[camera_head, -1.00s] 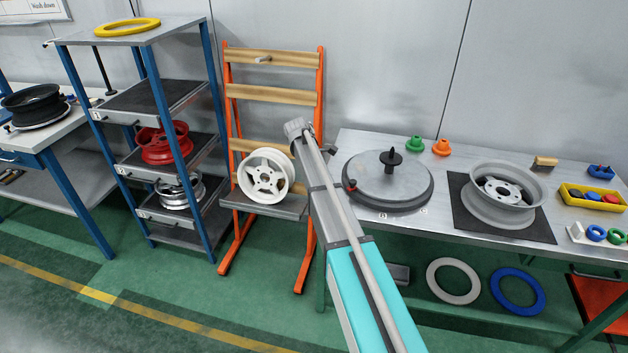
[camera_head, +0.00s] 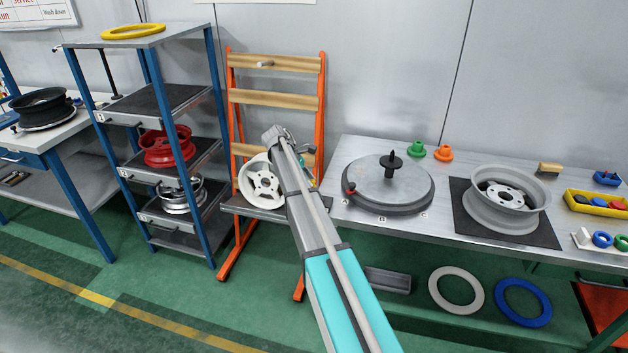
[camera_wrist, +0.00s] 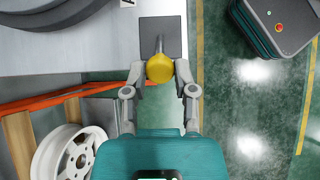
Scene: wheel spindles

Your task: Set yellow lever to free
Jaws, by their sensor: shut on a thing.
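The yellow lever (camera_wrist: 159,69) shows in the wrist view as a round yellow knob on a short stem. The stem stands in front of a dark grey square plate (camera_wrist: 174,30) at the edge of the light bench top. My gripper (camera_wrist: 160,63) has one finger on each side of the knob and is shut on it. The lever's position marks cannot be read. In the head view my arm crosses the middle, and the lever and fingertips cannot be made out.
A white wheel (camera_head: 248,183) rests on the orange rack (camera_head: 231,120), close to my arm. The bench holds a round turntable (camera_head: 375,178) and a grey wheel (camera_head: 490,213) on a dark mat. A shelf (camera_head: 172,95) with wheels stands left.

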